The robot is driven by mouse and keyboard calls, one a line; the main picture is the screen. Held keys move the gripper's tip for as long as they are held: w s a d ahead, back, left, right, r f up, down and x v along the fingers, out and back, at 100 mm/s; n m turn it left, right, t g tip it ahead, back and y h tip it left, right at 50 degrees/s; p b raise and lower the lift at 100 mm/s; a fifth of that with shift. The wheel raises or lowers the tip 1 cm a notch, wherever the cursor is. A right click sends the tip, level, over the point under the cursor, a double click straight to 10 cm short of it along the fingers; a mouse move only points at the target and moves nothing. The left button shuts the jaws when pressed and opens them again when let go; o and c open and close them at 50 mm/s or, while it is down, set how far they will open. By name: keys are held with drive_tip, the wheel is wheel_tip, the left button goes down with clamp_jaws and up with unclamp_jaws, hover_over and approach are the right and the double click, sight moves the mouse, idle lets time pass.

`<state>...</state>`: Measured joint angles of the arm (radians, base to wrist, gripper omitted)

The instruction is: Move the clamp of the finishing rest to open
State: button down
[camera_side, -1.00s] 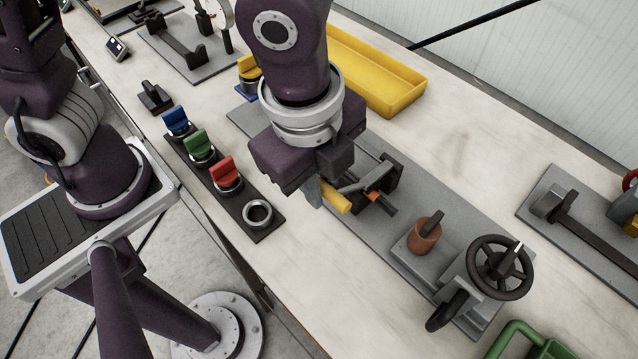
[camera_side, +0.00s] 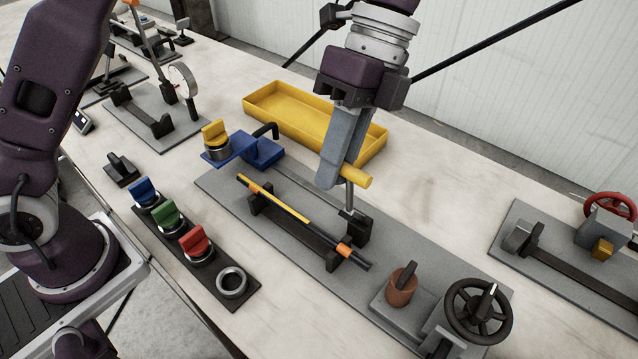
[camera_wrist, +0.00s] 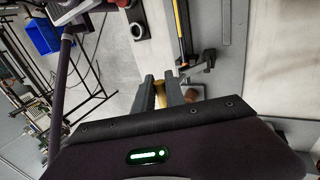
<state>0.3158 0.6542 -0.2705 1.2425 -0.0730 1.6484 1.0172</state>
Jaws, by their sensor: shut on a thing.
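The clamp of the finishing rest is a grey lever (camera_side: 349,198) with a yellow handle (camera_side: 357,178), hinged at a black bracket (camera_side: 352,228). The lever stands raised, close to upright, clear of the rod. My gripper (camera_side: 345,172) points down and is shut on the yellow handle. The handle also shows between the fingers in the wrist view (camera_wrist: 161,95). A dark rod (camera_side: 318,232) with a yellow stripe and orange bands lies in the supports beside the bracket. The fingers hide part of the handle.
A yellow tray (camera_side: 268,112) stands behind my gripper. A copper-coloured part (camera_side: 402,285) and a black handwheel (camera_side: 478,311) stand at the near right of the grey plate (camera_side: 440,255). Blue, green and red knobs (camera_side: 168,215) sit at left. Bare table lies behind the plate.

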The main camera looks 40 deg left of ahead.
drive_tip(key=w, duration=0.6)
drive_tip(key=shift+w, duration=0.2)
drive_tip(key=shift+r, duration=0.1)
idle(0.3)
drive_tip(key=c, duration=1.4)
unclamp_jaws()
drive_tip(key=shift+r, duration=0.1)
